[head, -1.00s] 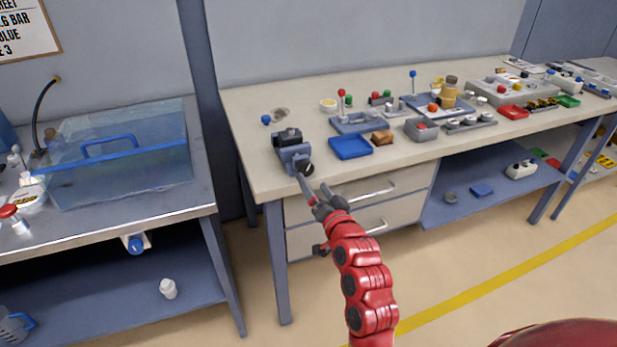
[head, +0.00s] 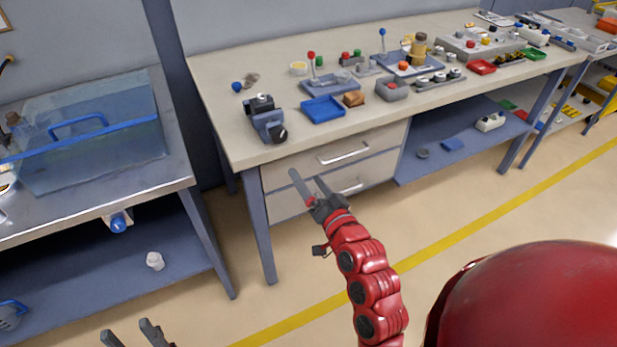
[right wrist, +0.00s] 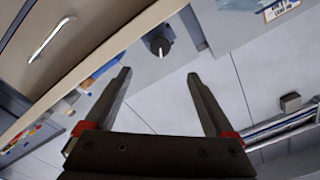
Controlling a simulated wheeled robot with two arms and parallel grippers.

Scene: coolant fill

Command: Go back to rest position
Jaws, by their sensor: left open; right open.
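My right gripper (head: 305,177) is open and empty in the head view, in front of the bench drawers and apart from them. In the right wrist view its two dark fingers (right wrist: 158,76) stand wide apart with nothing held between them. My left gripper (head: 130,333) shows only at the bottom left edge of the head view; its two fingertips are apart and the rest is cut off.
A blue-grey vise (head: 266,122) sits at the near left of the workbench (head: 225,95), beside a blue tray (head: 323,110). A drawer handle (head: 343,153) faces my right gripper. A transparent blue tank (head: 95,150) stands on the left table. Open floor lies in front.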

